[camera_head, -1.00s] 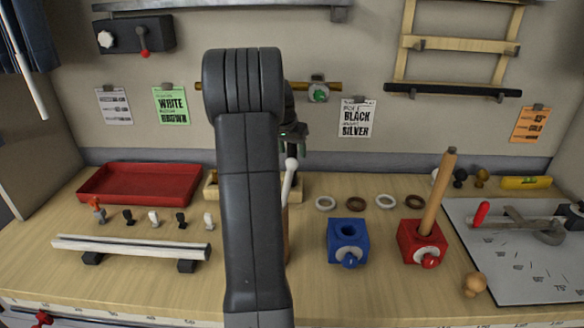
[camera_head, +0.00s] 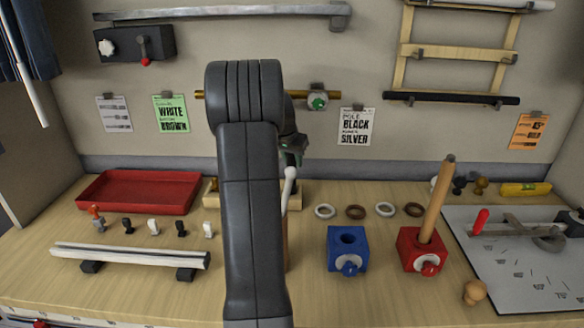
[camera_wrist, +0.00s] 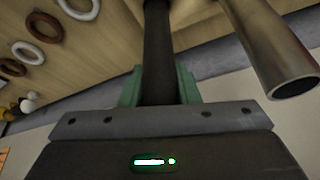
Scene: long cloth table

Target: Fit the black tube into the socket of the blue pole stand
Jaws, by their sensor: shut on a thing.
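A black tube (camera_wrist: 158,50) is held between the green fingers of my gripper (camera_wrist: 160,85) in the wrist view; its far end runs out of the picture. In the head view my gripper (camera_head: 296,152) shows beside my own arm, which hides most of it and the tube. The blue pole stand (camera_head: 336,262) sits on the table right of my arm. Its round socket (camera_head: 348,239) faces up and looks empty. A grey clamp knob with a blue centre is on its front. My gripper is higher and to the left of the stand in the picture.
A red stand (camera_head: 410,250) holding a leaning wooden pole (camera_head: 439,205) is right of the blue one. Several rings (camera_head: 384,209) lie behind. A metal tube (camera_wrist: 265,50) is close beside the held tube in the wrist view. A white ball-topped rod (camera_head: 290,172) stands near my arm.

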